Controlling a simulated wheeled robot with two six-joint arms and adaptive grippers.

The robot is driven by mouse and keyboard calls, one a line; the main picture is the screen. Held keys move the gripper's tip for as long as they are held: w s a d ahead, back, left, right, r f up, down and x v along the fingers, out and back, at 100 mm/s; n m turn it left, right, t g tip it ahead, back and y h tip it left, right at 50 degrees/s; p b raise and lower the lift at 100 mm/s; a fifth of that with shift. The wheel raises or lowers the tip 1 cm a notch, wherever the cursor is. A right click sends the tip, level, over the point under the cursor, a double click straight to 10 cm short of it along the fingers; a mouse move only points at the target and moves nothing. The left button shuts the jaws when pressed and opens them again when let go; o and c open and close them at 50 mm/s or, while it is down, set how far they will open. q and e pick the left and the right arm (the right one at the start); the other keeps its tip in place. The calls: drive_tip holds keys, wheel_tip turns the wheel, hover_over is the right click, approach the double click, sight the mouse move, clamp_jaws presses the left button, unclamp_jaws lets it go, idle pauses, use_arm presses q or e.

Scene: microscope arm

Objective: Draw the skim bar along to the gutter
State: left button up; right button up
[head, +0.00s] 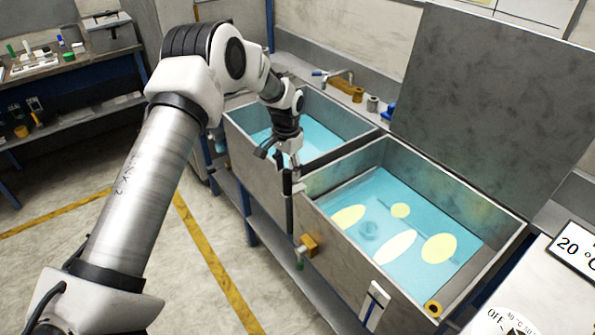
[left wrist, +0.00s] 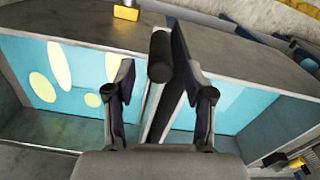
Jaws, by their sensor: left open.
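A dark bar, which looks like the skim bar (head: 338,155), lies along the wall between two water tanks. At its near end is a black upright grip (head: 288,183); in the left wrist view a black rounded post (left wrist: 161,62) stands between my fingers. My left gripper (head: 288,160) is open just above this end, one finger on each side of the post; I cannot tell whether either touches it. The right tank (head: 355,258) holds blue water with several pale yellow patches (head: 438,248). A grey strip at its right end (head: 462,290) may be the gutter. My right gripper is out of view.
The left tank (head: 245,122) also holds blue water. A large grey panel (head: 490,105) stands upright behind the right tank. A tap (head: 340,78) is at the back. A brass valve (head: 308,245) juts from the front. A 20 °C display (head: 580,248) is at right.

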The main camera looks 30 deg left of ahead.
sight(287, 185)
use_arm(q)
wheel_tip(287, 185, down, 6)
drive_tip(key=shift+s+p, duration=0.1)
drive_tip(key=shift+p, duration=0.8)
drive_tip(key=shift+f, duration=0.3)
drive_tip(key=shift+r, duration=0.1)
drive_tip(key=c, duration=0.3)
clamp_jaws()
drive_tip(key=shift+s, duration=0.1)
